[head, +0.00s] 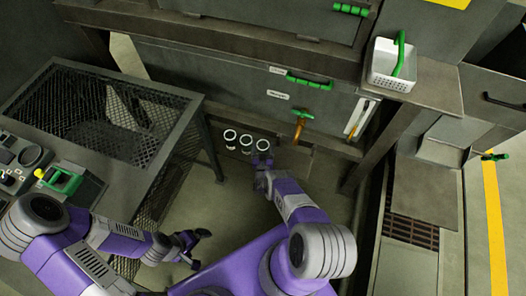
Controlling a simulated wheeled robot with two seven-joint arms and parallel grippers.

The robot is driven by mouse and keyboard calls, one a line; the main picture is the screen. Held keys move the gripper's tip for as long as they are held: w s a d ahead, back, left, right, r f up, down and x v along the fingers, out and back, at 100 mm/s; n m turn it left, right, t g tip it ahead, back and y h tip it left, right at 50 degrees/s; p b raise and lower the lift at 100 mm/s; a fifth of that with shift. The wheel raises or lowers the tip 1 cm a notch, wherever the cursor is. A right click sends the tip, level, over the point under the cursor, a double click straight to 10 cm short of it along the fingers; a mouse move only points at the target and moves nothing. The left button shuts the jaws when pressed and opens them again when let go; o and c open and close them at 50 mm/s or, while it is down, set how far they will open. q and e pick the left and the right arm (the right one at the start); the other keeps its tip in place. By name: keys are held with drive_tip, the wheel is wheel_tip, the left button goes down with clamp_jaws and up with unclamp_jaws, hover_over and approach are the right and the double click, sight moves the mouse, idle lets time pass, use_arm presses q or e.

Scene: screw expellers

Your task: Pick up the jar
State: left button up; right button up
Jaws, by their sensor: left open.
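Several small jars or cups with white rims would be an overcount; three stand in a row below the machine front: a left one (230,138), a middle one (246,144) and a right one (263,146). My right gripper (262,162) is right by the right jar and overlaps its lower part in the head view. Whether its fingers are shut on that jar or only beside it is too small to tell. My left gripper (195,246) is open and empty, low over the floor and well away from the jars.
A mesh-topped table (150,88) stands at the left, with a control panel (40,170) before it. An orange-brown spout with a green handle (300,118) hangs right of the jars. A white basket (393,68) sits on a ledge at upper right.

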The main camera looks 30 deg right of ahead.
drive_tip(key=c, duration=0.8)
